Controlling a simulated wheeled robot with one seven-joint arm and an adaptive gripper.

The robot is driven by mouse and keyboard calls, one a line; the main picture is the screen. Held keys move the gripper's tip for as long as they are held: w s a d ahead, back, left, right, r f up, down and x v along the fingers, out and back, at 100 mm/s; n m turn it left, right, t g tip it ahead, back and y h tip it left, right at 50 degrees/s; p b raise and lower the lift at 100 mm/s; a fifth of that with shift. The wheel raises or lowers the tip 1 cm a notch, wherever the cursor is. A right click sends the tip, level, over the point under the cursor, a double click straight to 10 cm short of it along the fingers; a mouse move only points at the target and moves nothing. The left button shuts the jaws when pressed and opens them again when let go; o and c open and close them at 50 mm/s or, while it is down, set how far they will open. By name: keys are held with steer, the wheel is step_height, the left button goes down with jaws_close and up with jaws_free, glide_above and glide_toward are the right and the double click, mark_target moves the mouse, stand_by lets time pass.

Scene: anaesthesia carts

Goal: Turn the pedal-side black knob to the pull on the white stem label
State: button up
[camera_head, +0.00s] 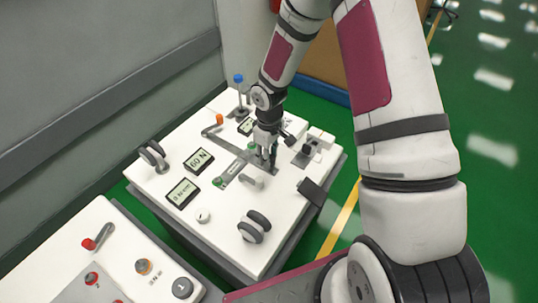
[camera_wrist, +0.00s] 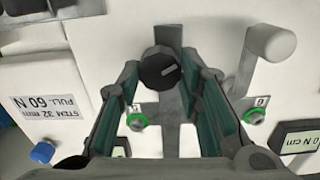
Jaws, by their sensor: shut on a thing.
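The black knob (camera_wrist: 160,68) with a pale pointer line shows in the wrist view, on a grey plate. The line slants to the upper right there. My gripper (camera_wrist: 163,78) is shut on this knob, one finger on each side. In the head view my gripper (camera_head: 265,155) is down at the cart top and hides the knob. The white stem label (camera_wrist: 52,108) reads upside down in the wrist view: stem 32 mm, pull 60 N. In the head view one display (camera_head: 198,162) reads 60 N.
A second display (camera_head: 183,193) is beside the first. Two green-ringed studs (camera_wrist: 136,121) (camera_wrist: 254,117) flank the knob. Another cart stands at lower left.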

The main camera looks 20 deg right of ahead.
steer(key=o, duration=1.2)
steer(key=shift+c, duration=0.2)
step_height(320, 180, up, 12)
steer(key=shift+r, duration=0.1)
